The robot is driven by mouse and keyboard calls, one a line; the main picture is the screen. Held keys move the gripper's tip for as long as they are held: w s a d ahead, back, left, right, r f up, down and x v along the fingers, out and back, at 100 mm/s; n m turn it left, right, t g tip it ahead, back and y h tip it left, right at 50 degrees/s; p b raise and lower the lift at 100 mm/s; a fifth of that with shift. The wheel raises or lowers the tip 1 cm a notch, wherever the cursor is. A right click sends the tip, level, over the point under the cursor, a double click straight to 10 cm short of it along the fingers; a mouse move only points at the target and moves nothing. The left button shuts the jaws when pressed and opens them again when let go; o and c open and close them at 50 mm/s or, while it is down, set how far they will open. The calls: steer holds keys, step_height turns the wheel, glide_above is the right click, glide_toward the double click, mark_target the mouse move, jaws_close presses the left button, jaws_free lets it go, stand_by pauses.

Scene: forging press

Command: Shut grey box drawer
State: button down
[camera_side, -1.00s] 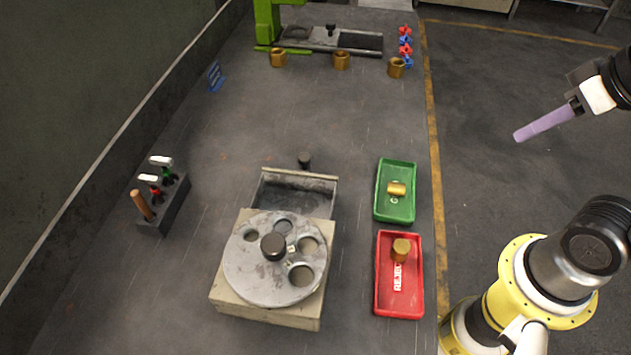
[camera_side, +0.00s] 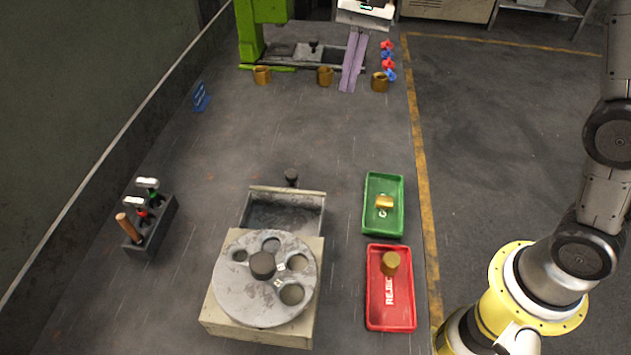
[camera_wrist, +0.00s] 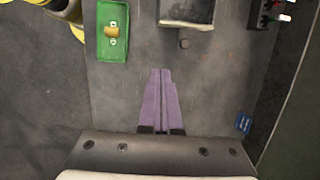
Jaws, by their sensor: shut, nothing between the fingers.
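The grey box (camera_side: 210,315) stands in the lower middle of the side view with a round metal disc (camera_side: 235,285) on top. Its drawer (camera_side: 283,211) is pulled out at the far side, and looks empty. A dark knob (camera_side: 291,177) sits at the drawer's front. In the wrist view the drawer (camera_wrist: 187,12) is cut off at the top edge, with the knob (camera_wrist: 184,43) below it. My gripper (camera_side: 347,90) is shut and empty, its purple fingers pointing down beyond the drawer, near the brass parts. The fingers also show in the wrist view (camera_wrist: 161,72).
A green tray (camera_side: 372,225) and a red tray (camera_side: 375,318), each with a brass piece, lie right of the box. A tool holder (camera_side: 157,232) stands left. Brass nuts (camera_side: 325,76) and a green machine (camera_side: 247,35) are at the back. Table between knob and nuts is clear.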

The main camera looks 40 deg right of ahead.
mark_target(308, 234)
steer(key=a+f+g, duration=0.1)
steer(key=f, duration=0.5)
steer(key=w+a+f, duration=0.1)
steer(key=a+f, duration=0.1)
steer(key=f, duration=0.4)
steer(key=a+f+g, duration=0.1)
steer(key=a+f, duration=0.1)
steer(key=f, duration=0.5)
steer(key=shift+w+a+f+g, duration=0.1)
steer(key=shift+w+a+g, duration=0.1)
steer(key=shift+g, duration=0.1)
steer(key=shift+s+a+f, duration=0.2)
steer(key=shift+s+a, duration=0.35)
steer(key=shift+s+a+f, duration=0.15)
steer(key=shift+s+a, duration=0.8)
steer(key=s+a, duration=0.8)
